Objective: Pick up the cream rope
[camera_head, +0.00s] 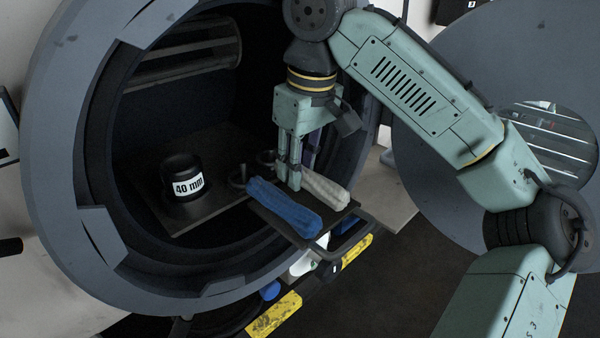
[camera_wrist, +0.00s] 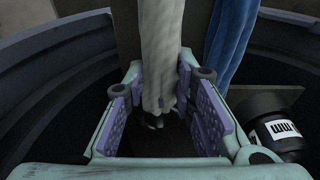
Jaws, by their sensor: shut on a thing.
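The cream rope (camera_head: 326,187) lies on a dark tray (camera_head: 345,211) at the mouth of the round drum, to the right of the blue rope. My gripper (camera_head: 294,180) points down at the left end of the cream rope. In the wrist view, the cream rope (camera_wrist: 158,60) runs between the two purple-padded fingers of my gripper (camera_wrist: 162,105), which are shut on it. Its end hangs between the pads, and the far part of it runs out of the top of the picture.
The blue rope (camera_head: 284,207) lies close beside the cream rope. A black cylinder labelled 40 mm (camera_head: 182,178) stands inside the drum to the left. The drum's thick grey rim (camera_head: 60,175) surrounds the opening. A round door (camera_head: 450,80) stands open at the right.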

